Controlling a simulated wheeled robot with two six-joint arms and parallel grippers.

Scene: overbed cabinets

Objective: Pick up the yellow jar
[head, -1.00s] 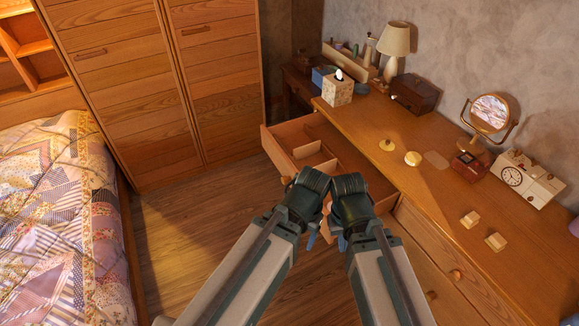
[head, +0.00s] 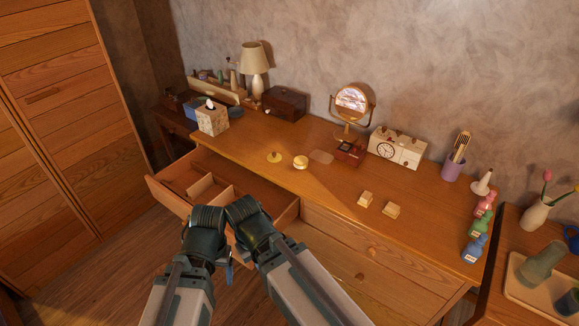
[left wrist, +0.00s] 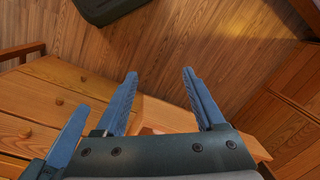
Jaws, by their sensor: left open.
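The yellow jar looks to be the small, round, pale yellow pot (head: 300,162) standing on the wooden dresser top, behind the open drawer. A flat yellow piece with a knob, like a lid (head: 274,157), lies just left of it. My left gripper (head: 227,269) hangs low at the drawer's front, well short of the jar and apart from it. In the left wrist view its blue fingers (left wrist: 160,75) are spread with nothing between them. My right gripper is beside it in the head view, its fingers mostly hidden behind its wrist.
The open drawer (head: 167,199) with dividers juts out below the dresser top (head: 330,195). Two small pale blocks (head: 391,210) lie right of the jar. Small colored bottles (head: 476,246) line the right edge.

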